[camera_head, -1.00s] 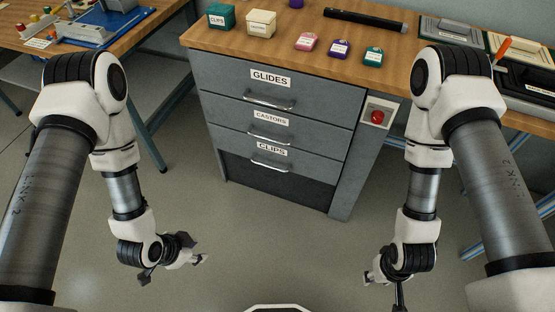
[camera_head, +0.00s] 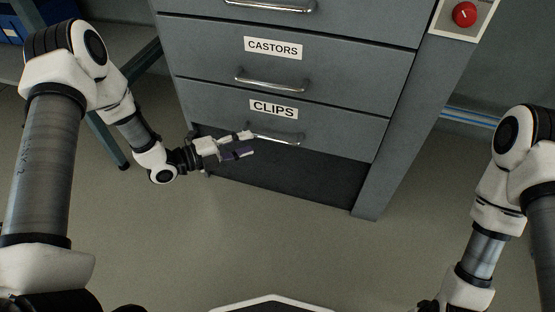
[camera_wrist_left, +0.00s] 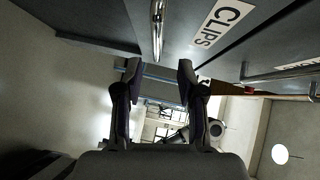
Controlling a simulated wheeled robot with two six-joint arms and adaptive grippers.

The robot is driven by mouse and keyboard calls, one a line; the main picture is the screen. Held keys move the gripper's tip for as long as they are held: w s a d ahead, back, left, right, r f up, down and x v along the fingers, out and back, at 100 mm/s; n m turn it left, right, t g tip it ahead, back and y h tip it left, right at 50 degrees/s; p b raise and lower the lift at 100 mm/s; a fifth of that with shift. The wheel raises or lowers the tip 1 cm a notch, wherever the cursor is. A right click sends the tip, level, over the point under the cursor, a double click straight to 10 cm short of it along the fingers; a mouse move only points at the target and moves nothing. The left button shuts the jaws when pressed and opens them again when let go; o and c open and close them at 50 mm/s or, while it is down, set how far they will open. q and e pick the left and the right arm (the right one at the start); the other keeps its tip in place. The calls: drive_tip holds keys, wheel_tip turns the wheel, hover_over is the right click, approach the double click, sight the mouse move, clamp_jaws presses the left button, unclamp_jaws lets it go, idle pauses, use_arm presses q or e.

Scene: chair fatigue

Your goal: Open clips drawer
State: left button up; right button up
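The clips drawer (camera_head: 338,130) is the lowest grey drawer, marked CLIPS, and its front looks flush with the cabinet. Its silver bar handle (camera_head: 275,139) is below the label. My left gripper (camera_head: 251,144) is at the left end of this handle, with its fingers apart. In the left wrist view the handle (camera_wrist_left: 157,28) lies ahead, in line with the gap between the open fingertips (camera_wrist_left: 159,68). Nothing is gripped, and I cannot tell whether a finger touches the handle. My right arm is at the lower right, and its gripper is out of view.
The castors drawer (camera_head: 300,70) with its own handle (camera_head: 270,82) is right above. A red button (camera_head: 464,14) is on the cabinet's upper right. Below the clips drawer is a dark recess (camera_head: 290,180). The floor (camera_head: 230,240) in front is clear.

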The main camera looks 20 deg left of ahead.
sight(267, 139)
use_arm(q)
drive_tip(key=b+x, duration=0.1)
drive_tip(key=x, duration=0.1)
drive_tip(key=b+x, duration=0.1)
drive_tip(key=x, duration=0.1)
drive_tip(key=b+x, duration=0.1)
drive_tip(key=x, duration=0.2)
drive_tip(key=shift+f, duration=0.4)
drive_tip(key=shift+w+d+r+b, duration=0.1)
drive_tip(key=shift+w+d+b, duration=0.2)
clamp_jaws()
use_arm(e)
wheel_tip(267, 139, down, 4)
drive_tip(key=shift+w+f, duration=0.1)
drive_tip(key=shift+f, duration=0.15)
